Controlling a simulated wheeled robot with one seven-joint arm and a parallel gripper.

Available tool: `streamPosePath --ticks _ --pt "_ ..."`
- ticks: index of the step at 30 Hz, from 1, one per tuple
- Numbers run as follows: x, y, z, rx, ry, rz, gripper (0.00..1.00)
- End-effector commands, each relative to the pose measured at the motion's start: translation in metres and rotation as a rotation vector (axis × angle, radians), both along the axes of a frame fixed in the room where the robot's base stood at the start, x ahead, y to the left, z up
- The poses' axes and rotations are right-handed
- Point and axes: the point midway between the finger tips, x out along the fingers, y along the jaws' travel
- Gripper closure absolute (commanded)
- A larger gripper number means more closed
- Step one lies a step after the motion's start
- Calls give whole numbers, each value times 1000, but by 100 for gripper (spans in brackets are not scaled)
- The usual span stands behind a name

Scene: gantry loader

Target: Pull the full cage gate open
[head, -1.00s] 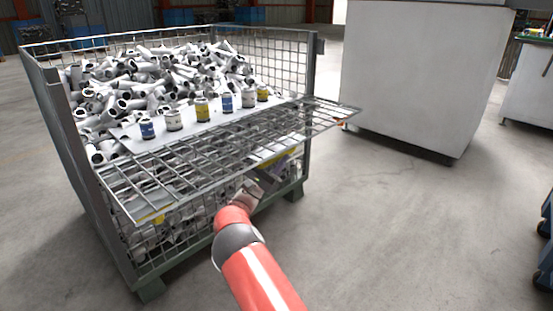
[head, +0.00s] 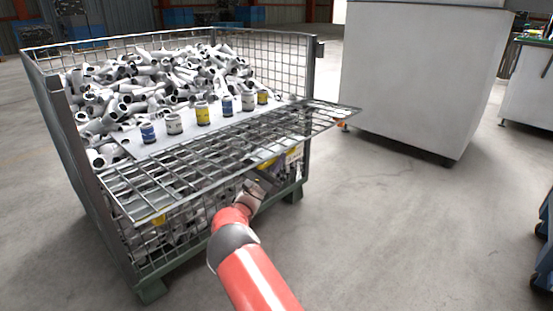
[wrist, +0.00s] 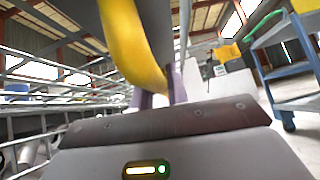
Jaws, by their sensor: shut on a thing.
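The full cage (head: 303,70) is a wire-mesh bin heaped with white pipe pieces. Its mesh gate (head: 215,170) is folded outward at the front and lies nearly level. In the head view my gripper (head: 268,180) is under the gate, with its fingers mostly hidden by the mesh. In the wrist view a curved yellow handle (wrist: 135,45) fills the top middle. My gripper's purple fingers (wrist: 160,88) stand close at its lower end, shut on it. The exact contact is partly hidden.
A white board with several small jars (head: 202,114) lies at the cage's front, behind the gate. A large pale cabinet (head: 415,80) stands to the right. A blue cart (wrist: 293,80) shows at right in the wrist view. Open concrete floor (head: 400,220) lies right of the cage.

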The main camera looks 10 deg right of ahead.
Motion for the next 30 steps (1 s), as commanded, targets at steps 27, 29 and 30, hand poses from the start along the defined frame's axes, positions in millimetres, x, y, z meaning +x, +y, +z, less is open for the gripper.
streamPosePath --ticks 27,29,30 --pt "2 2 65 -140 174 3 64" --pt "2 2 65 -140 174 3 62" --pt "2 2 65 -140 175 3 62"
